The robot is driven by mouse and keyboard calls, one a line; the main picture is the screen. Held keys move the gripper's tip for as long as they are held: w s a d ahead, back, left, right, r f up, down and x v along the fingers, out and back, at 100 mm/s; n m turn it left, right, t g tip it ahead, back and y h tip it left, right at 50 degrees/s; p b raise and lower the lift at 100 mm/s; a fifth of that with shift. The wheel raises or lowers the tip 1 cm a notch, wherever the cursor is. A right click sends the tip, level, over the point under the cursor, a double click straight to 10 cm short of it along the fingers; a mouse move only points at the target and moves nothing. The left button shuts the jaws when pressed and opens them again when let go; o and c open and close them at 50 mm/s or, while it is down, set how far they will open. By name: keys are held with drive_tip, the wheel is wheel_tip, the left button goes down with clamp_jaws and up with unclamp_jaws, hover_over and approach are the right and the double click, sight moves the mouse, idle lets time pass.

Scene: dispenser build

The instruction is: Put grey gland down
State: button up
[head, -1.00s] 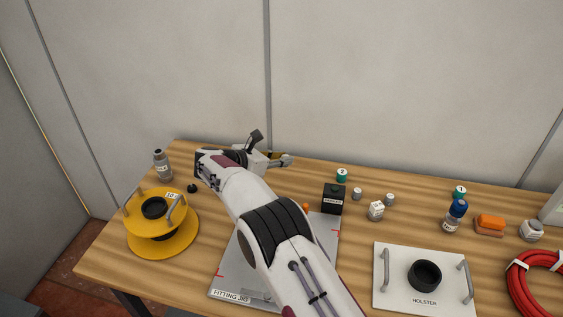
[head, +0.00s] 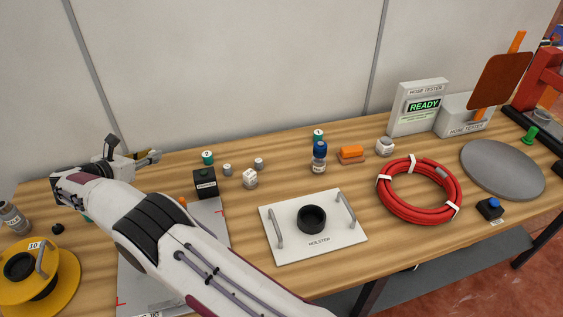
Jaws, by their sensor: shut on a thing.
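My gripper (head: 120,168) is at the end of my arm at the far left of the head view, above the back left of the table. Two small grey fittings stand on the table right of the black box, one nearer (head: 228,170) and one farther right (head: 258,164). The grey fitting jig plate (head: 205,222) lies partly under my arm.
The black box (head: 205,184), a white labelled jar (head: 250,179) and a green-capped item (head: 207,158) stand near the gripper. A yellow reel (head: 65,285) is at left. The holster plate (head: 285,253), blue-topped bottle (head: 320,158) and red hose coil (head: 383,203) lie right.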

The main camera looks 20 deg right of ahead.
drive_tip(key=w+d+r+m+g+h, duration=0.1)
drive_tip(key=w+d+r, duration=0.1)
drive_tip(key=d, duration=0.9)
drive_tip(key=w+d+r+m, duration=0.1)
drive_tip(key=d+r, duration=0.2)
drive_tip(key=d, duration=0.7)
drive_tip(key=w+d+r+m+g+h, duration=0.1)
drive_tip(key=w+d+r, duration=0.1)
drive_tip(key=d, duration=0.9)
drive_tip(key=s+d+f, duration=0.2)
drive_tip(key=s+d, duration=0.2)
drive_tip(key=d, duration=0.6)
drive_tip(key=shift+n+t+y, duration=0.5)
drive_tip(key=shift+n+t, duration=0.1)
drive_tip(key=shift+n, duration=0.3)
drive_tip(key=f, duration=0.1)
drive_tip(key=s+f, duration=0.1)
drive_tip(key=f, duration=0.1)
drive_tip(key=s+f, duration=0.1)
drive_tip(key=f, duration=0.1)
drive_tip(key=shift+s+a+f, duration=0.1)
drive_tip(key=shift+a+f, duration=0.1)
drive_tip(key=shift+a, duration=0.2)
drive_tip(key=shift+f, duration=3.15)
drive_tip(key=shift+f, duration=0.15)
